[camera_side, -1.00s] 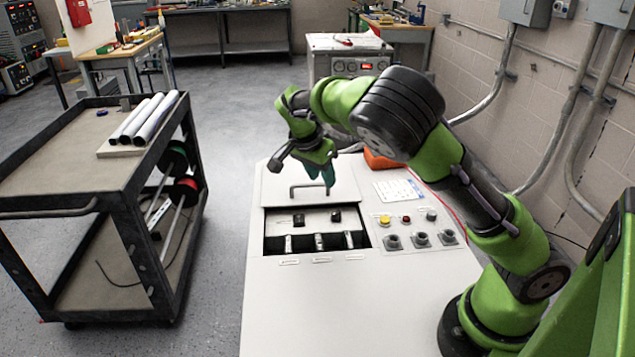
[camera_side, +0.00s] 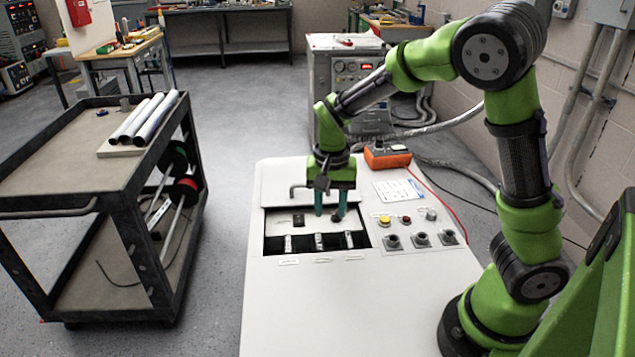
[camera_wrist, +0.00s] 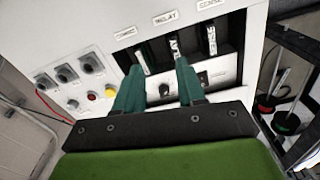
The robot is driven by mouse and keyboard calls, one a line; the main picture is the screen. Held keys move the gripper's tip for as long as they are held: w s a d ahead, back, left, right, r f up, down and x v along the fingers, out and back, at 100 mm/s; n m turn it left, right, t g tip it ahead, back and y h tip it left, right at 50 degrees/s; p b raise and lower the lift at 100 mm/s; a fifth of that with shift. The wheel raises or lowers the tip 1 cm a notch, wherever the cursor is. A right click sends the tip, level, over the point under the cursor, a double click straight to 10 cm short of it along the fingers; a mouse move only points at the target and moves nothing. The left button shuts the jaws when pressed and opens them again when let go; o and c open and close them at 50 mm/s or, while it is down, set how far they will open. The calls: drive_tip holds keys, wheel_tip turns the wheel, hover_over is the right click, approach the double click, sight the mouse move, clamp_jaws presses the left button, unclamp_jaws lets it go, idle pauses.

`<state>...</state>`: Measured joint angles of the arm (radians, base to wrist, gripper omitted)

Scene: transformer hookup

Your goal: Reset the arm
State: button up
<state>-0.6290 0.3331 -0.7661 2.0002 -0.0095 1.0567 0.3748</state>
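My gripper (camera_side: 328,205) points down over the back part of the recessed opening in the white cabinet (camera_side: 310,310). One black switch (camera_wrist: 165,91) shows between the fingers in the wrist view. I cannot tell whether the fingertips touch the panel. The other switch is partly hidden by a finger in the side view.
Right of the opening are a yellow button (camera_side: 384,221), a red button (camera_side: 406,219) and several grey sockets (camera_side: 421,239). An orange meter (camera_side: 387,157) with a red lead lies at the back right. A cart (camera_side: 60,160) with white rolls stands left, across a clear floor gap.

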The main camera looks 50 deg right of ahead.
drive_tip(key=s+a+r+n+t+y, duration=0.1)
drive_tip(key=s+a+r+n+t, duration=0.1)
drive_tip(key=s+r, duration=0.4)
drive_tip(key=s+a+r+n+t+y, duration=0.1)
drive_tip(key=s+r+n+t, duration=0.3)
drive_tip(key=r, duration=0.4)
drive_tip(key=s+a+t, duration=0.1)
drive_tip(key=s, duration=0.1)
drive_tip(key=shift+s+a+n, duration=0.4)
